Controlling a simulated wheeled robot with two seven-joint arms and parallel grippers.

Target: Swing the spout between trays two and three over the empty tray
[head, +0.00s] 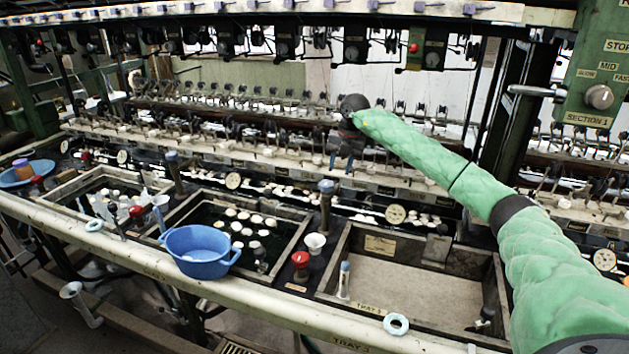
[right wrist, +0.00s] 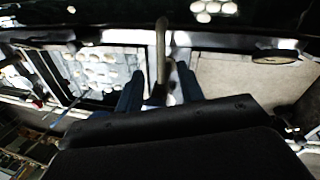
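The spout between trays two and three (head: 326,207) is an upright dark post with a blue-grey top, standing between the two trays. In the right wrist view its pipe (right wrist: 162,48) runs along the divider, over neither tray. The empty tray, tray three (head: 415,285), is a bare beige wooden tray on the right; it also shows in the right wrist view (right wrist: 225,80). Tray two (head: 292,222) holds several white cocoons in dark water. My right gripper (head: 341,165) is above and behind the spout post, fingers down and apart. In its wrist view the pipe appears between the fingers, with gaps on both sides.
A blue basin (head: 201,250) sits at tray two's front edge. A red-topped valve (head: 301,262) and a white funnel (head: 315,242) stand between the trays. A white ring (head: 396,324) lies on the front rail. Machine rails with reeling parts cross behind.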

